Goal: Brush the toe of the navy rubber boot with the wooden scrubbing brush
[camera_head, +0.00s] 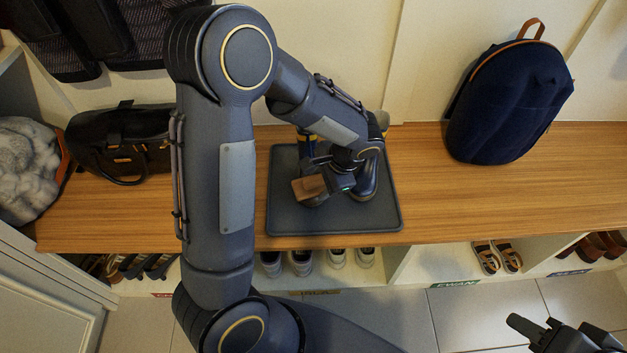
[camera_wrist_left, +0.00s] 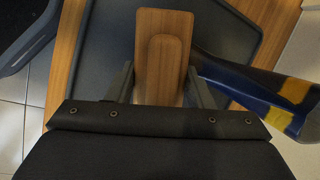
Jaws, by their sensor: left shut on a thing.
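My left gripper (camera_head: 332,184) is shut on the wooden scrubbing brush (camera_head: 308,188), above the dark tray. In the left wrist view the brush (camera_wrist_left: 163,50) sits between the two fingers (camera_wrist_left: 160,85), its wooden back facing the camera. The navy rubber boot (camera_wrist_left: 245,88) with yellow bands is right of the brush in that view, partly behind the right finger. In the head view a yellow-banded part of a boot (camera_head: 306,144) shows behind my left gripper; my arm hides much there. I cannot tell whether brush and boot touch. My right gripper (camera_head: 560,335) is at the bottom right, partly cut off.
The grey tray (camera_head: 290,218) lies on the wooden bench (camera_head: 440,190). A navy backpack (camera_head: 510,100) stands at the right, a black bag (camera_head: 120,145) at the left. Cubbies below hold shoes and sandals (camera_head: 497,257). The bench between tray and backpack is clear.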

